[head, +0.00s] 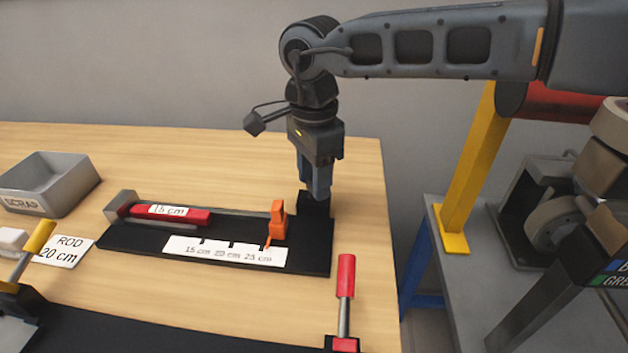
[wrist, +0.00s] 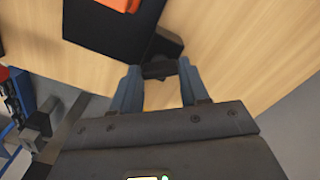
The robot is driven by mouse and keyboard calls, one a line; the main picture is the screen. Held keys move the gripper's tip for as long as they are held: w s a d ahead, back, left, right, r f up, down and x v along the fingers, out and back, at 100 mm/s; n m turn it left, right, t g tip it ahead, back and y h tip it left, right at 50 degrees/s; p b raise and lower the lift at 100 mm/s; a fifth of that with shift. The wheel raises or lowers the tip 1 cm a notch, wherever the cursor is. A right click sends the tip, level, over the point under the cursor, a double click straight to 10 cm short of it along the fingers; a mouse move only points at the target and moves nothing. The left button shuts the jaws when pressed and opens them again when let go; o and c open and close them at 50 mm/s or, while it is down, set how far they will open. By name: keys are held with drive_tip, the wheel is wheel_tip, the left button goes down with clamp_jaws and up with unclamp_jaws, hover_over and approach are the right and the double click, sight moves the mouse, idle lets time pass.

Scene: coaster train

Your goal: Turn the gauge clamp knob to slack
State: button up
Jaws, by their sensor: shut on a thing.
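The gauge (head: 310,258) is a black base on the wooden table with a white scale marked 15, 20 and 25 cm. An orange stop (head: 277,222) stands near the 25 cm mark. A rod with a red sleeve labelled 15 cm (head: 185,215) lies along the gauge, left of the stop. My gripper (head: 316,194) points down at the gauge's right end, by a black block there. In the wrist view my gripper (wrist: 157,82) has its blue fingers on either side of the dark clamp knob (wrist: 158,70), shut on it. The knob's turn angle cannot be read.
A grey SCRAP bin (head: 60,185) and a ROD 20 cm card (head: 68,248) are at left. A red-handled lever (head: 346,280) stands upright in front of the gauge's right end. A grey machine bench (head: 470,290) with a yellow post stands right of the table.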

drive_tip(key=n+b, duration=0.1)
drive_tip(key=n, duration=0.3)
drive_tip(key=shift+n, duration=0.3)
drive_tip(key=n+b, duration=0.1)
drive_tip(key=n, duration=0.3)
drive_tip(key=shift+n, duration=0.4)
drive_tip(key=o, duration=1.1)
drive_tip(key=shift+c, duration=0.2)
drive_tip(key=shift+r, duration=3.9)
